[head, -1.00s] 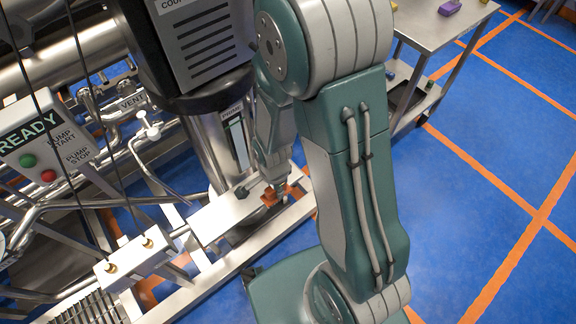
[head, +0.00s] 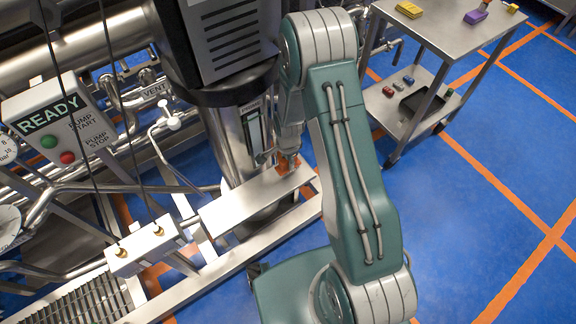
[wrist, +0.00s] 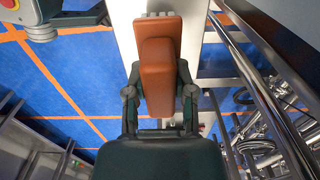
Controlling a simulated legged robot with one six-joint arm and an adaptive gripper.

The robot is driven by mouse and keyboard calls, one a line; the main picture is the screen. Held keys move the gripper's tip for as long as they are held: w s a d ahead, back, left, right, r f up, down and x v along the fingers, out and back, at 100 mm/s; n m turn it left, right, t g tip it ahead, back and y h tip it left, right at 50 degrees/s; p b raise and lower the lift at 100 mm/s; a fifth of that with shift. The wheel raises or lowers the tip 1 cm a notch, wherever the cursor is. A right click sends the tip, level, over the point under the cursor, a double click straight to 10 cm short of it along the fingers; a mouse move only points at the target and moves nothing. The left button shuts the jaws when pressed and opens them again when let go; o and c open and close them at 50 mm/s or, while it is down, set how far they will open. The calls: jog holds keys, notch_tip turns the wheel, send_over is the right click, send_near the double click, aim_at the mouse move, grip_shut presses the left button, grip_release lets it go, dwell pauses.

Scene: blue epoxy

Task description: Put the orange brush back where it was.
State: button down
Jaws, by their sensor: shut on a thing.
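The orange brush (wrist: 157,75) is between the fingers of my gripper (wrist: 160,92) in the wrist view. My gripper is shut on it. The brush points away from the gripper, over a pale steel beam (wrist: 198,20) of the skid. In the head view, a small part of the orange brush (head: 284,164) shows at the end of my arm, by the far end of the flat steel beam (head: 245,202). My arm partly covers the gripper there. I cannot tell whether the brush touches the beam.
A steel cart (head: 447,40) at the upper right holds a yellow brush (head: 409,9) and a purple brush (head: 476,16) on top. Its lower shelf holds small items and a black tray (head: 418,101). A pump column, pipes and a READY panel (head: 50,125) crowd the left. Blue floor (head: 470,200) is clear at right.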

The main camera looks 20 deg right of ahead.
jog(key=shift+f, duration=1.5)
jog(key=shift+c, duration=2.3)
grip_release()
jog(key=shift+f, duration=0.1)
